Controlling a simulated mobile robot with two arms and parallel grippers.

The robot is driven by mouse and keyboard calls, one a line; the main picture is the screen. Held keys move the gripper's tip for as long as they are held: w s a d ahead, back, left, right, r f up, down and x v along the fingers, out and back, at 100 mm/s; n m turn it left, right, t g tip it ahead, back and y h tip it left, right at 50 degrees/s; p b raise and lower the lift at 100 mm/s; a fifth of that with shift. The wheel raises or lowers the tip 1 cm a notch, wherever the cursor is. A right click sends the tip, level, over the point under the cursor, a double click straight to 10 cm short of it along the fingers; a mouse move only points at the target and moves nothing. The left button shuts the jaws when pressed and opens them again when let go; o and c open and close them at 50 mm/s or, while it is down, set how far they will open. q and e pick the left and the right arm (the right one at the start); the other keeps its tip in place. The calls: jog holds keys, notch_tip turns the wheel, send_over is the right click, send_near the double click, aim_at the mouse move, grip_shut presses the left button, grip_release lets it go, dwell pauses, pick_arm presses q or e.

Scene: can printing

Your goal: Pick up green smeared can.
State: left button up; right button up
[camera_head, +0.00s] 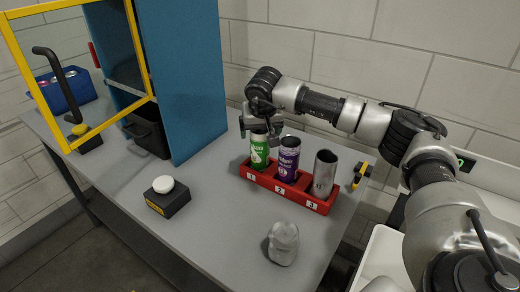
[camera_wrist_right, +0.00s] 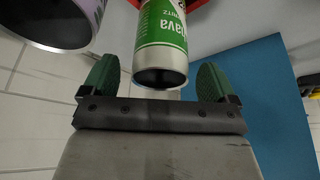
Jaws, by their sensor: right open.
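The green can (camera_head: 259,150) stands upright in slot 1 of a red holder (camera_head: 314,203). I cannot make out a smear on its print. My right gripper (camera_head: 256,122) is at the top of this can, coming from above. In the right wrist view the green can (camera_wrist_right: 162,38) lies between the two green fingertips of the open right gripper (camera_wrist_right: 154,84), with gaps at both sides. A purple can (camera_head: 288,160) stands in slot 2, and its rim also shows in the wrist view (camera_wrist_right: 62,25). My left gripper is out of view.
A crumpled clear object (camera_head: 283,243) lies on the grey table (camera_head: 225,228) in front of the holder. A black box with a white button (camera_head: 163,185) sits left. A blue cabinet (camera_head: 182,75) with a yellow-framed door stands behind. A blue bin (camera_head: 70,88) holds cans.

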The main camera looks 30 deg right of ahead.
jog(key=x, duration=0.3)
jog(key=shift+w, duration=0.15)
jog(key=shift+c, duration=0.5)
jog(key=c, duration=1.1)
